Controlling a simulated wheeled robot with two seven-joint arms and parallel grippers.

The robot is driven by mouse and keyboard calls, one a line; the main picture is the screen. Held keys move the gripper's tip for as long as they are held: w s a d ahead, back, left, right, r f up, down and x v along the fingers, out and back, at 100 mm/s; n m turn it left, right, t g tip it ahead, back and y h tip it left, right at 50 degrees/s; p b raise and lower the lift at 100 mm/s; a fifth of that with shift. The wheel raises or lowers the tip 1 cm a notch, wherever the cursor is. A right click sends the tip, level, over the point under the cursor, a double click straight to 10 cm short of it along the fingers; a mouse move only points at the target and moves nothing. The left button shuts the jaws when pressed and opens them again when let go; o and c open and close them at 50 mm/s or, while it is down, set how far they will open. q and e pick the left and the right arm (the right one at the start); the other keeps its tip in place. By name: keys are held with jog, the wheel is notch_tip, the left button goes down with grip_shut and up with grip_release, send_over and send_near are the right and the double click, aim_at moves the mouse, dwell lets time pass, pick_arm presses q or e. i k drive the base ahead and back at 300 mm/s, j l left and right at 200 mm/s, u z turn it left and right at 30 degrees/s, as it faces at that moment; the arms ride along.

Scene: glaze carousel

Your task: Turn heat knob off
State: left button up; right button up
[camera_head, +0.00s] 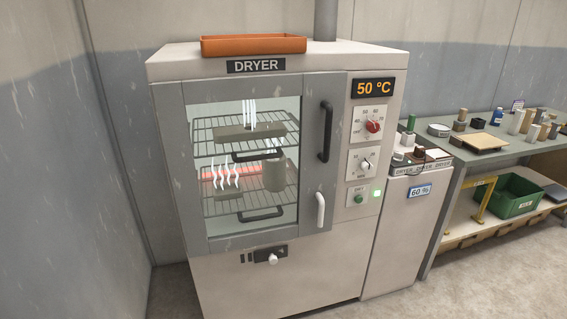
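The dryer (165,75) stands in the middle of the view with its door shut. The red heat knob (373,126) sits on a white dial plate at the upper right of its front, with temperature marks around it. Which mark the knob points at is too small to tell. The orange display (375,88) above it reads 50 °C. Behind the door glass, a red glow (222,172) and white wavy wisps show around the wire racks. Neither of my grippers is in view.
A black door handle (325,131) is to the left. A cabinet (395,235) and a cluttered workbench (458,154) stand right. The floor in front is clear.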

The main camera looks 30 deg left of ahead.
aim_at(373, 126)
jog(key=i+u, duration=0.15)
jog(key=u, duration=0.35)
jog(key=i+l+u, duration=0.1)
jog(key=u, duration=0.35)
jog(key=i+l+u, duration=0.15)
jog(key=u, duration=0.35)
jog(key=l+u, duration=0.25)
jog(key=u, duration=0.25)
